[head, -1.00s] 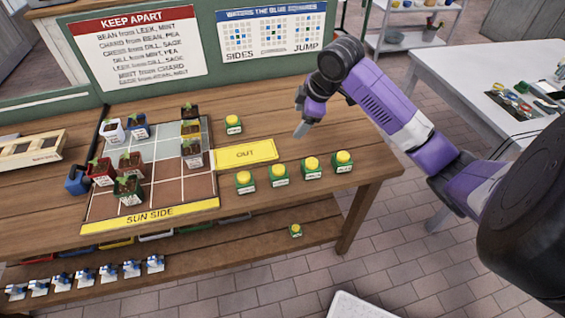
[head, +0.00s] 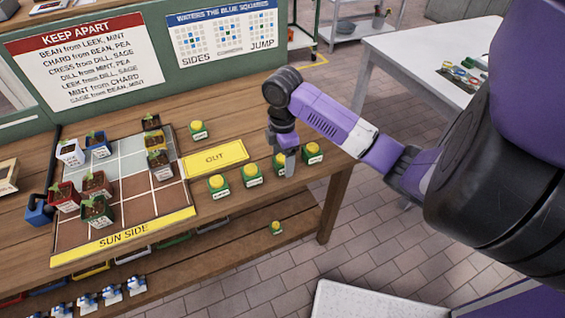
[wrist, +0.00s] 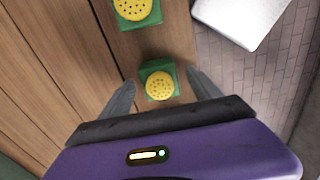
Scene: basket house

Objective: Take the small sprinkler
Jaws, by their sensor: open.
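Several green blocks with yellow domed, perforated tops look like the sprinklers. A row stands on the bench: one at left (head: 217,184), one beside it (head: 251,175), a third partly hidden by my gripper, and one at right (head: 312,153). One more stands behind the yellow OUT strip (head: 197,130), another on the lower shelf (head: 275,227). Their labels are too small to read. My gripper (wrist: 160,90) is open, pointing down over the row's right part. In the wrist view one sprinkler (wrist: 159,83) shows between the fingers, not gripped; another (wrist: 133,10) is farther up.
The planting grid with several potted seedlings is left, edged by the yellow SUN SIDE strip (head: 125,237). Two signs (head: 85,60) (head: 222,35) lean behind. A white table (head: 430,60) is at right; a white surface (head: 375,300) is in front.

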